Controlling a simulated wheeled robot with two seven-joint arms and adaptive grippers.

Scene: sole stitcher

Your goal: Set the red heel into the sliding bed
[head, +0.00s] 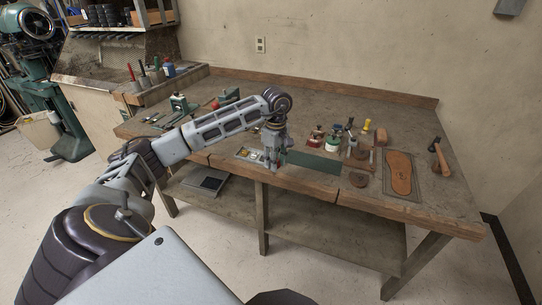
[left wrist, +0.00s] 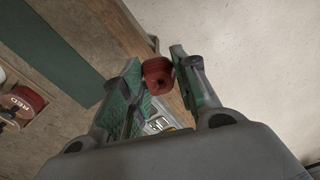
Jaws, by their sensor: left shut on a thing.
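My left gripper (head: 272,163) hangs pointing down over the front part of the workbench, by the front edge. In the head view the fingers hide this piece. My right gripper is not in view.
A dark green mat (head: 314,162) lies right of the gripper. Behind it stand a red jar (head: 316,139) and several bottles. A tan sole (head: 400,173) lies on a dark tray farther right, beside a hammer (head: 438,156). Green tools (head: 182,104) stand at the back left.

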